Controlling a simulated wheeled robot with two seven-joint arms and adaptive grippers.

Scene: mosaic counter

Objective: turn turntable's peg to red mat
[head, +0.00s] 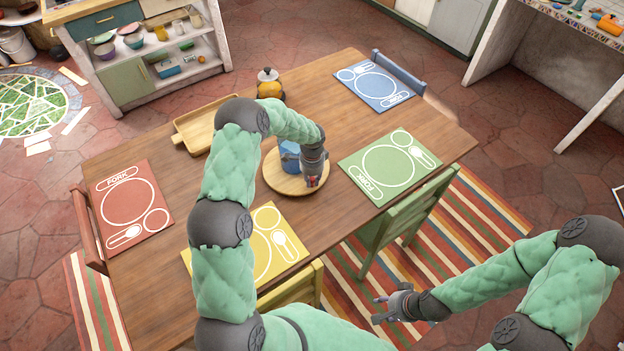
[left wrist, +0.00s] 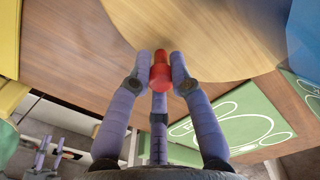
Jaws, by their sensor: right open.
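The round wooden turntable (head: 277,184) sits near the middle of the table, and its pale disc also fills the top of the left wrist view (left wrist: 210,30). Its red peg (left wrist: 160,70) stands at the rim. My left gripper (head: 313,178) is at the turntable's near right edge, its fingers closed around the peg. In the left wrist view, fingertips touch both sides of the peg. The red mat (head: 149,184) lies at the table's left end. My right gripper (head: 392,304) is open and empty, low over the rug beside the table.
A blue vessel (head: 289,156) stands on the turntable, partly hidden by my left arm. A wooden tray (head: 190,136) and a yellow-black pot (head: 270,88) are behind. Yellow (head: 262,217), green (head: 350,163) and blue (head: 377,103) mats lie around the table.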

